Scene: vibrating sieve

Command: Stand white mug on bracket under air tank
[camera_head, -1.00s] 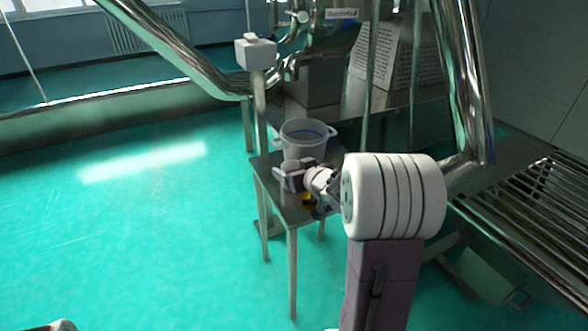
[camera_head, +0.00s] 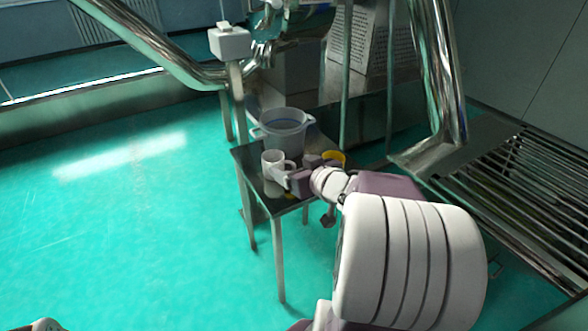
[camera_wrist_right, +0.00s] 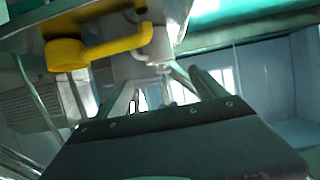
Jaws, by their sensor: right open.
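The white mug (camera_head: 270,178) stands upright near the left edge of a small metal table (camera_head: 250,160), its handle toward the right. My right gripper (camera_head: 288,181) is open, just right of the mug at its handle side; whether a finger touches it I cannot tell. In the right wrist view the open fingers (camera_wrist_right: 160,92) point at a pale shape that seems to be the white mug (camera_wrist_right: 145,65). I cannot clearly make out the bracket or the air tank. My left gripper is out of view.
A grey two-handled pot (camera_head: 284,130) stands behind the white mug. Metal posts and a slatted rack (camera_head: 535,185) stand right. The floor left is clear.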

